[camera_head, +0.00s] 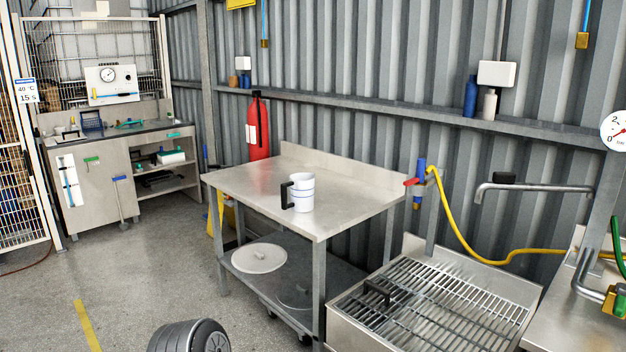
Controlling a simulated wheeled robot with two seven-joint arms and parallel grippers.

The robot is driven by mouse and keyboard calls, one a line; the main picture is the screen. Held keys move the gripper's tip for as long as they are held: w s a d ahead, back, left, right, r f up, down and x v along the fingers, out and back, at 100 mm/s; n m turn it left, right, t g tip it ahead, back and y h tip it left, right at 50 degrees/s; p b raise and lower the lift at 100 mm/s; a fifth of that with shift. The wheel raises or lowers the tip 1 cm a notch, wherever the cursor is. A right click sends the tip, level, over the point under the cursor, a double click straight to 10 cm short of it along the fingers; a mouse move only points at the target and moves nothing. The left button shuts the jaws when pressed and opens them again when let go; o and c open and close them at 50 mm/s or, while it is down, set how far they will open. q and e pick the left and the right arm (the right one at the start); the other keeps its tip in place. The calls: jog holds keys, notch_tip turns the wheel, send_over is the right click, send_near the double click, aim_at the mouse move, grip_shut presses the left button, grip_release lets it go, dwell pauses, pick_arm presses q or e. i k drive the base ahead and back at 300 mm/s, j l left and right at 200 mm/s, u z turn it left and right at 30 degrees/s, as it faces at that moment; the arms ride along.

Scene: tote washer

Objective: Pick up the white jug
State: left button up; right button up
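Neither of my grippers shows in the head view. Nothing touches the jug.
A grated steel sink (430,310) with a faucet (530,189) stands to the right of the table. A yellow hose (462,235) hangs behind it. A red fire extinguisher (258,128) stands behind the table. The tabletop around the jug is clear. Open floor (150,260) lies left.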

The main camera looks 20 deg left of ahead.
aim_at(301, 185)
jog(key=i+j, duration=0.1)
jog(key=i, duration=0.5)
jog(key=i+j, duration=0.1)
jog(key=i, duration=0.5)
jog(key=i+j, duration=0.15)
jog(key=i, duration=0.45)
jog(key=l+z, duration=0.05)
